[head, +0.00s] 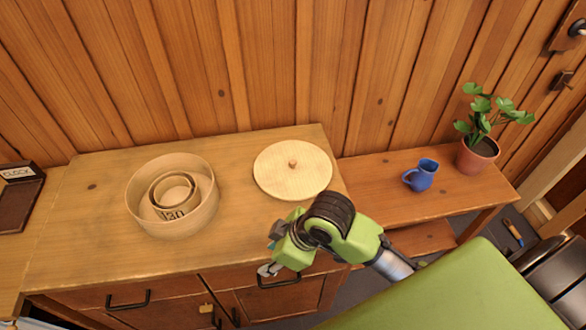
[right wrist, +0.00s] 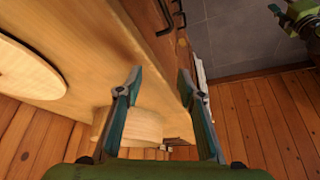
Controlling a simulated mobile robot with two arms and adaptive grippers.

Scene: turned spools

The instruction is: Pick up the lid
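The lid (head: 305,182) is a pale round wooden disc with a small knob in its middle. It lies flat on the cabinet top, right of the round box (head: 148,215). My right gripper (head: 268,269) is at the cabinet's front edge, nearer to me than the lid and apart from it. In the right wrist view its two fingers (right wrist: 160,82) are spread with nothing between them. Part of the lid (right wrist: 25,80) shows there at the left. A green and dark part, apparently of my left arm, shows at that view's top right; its fingers are unclear.
A lower bench at right bears a blue mug (head: 421,175) and a potted plant (head: 478,154). A dark box marked CLOCK (head: 18,192) is at far left. The cabinet top (head: 95,250) is otherwise clear.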

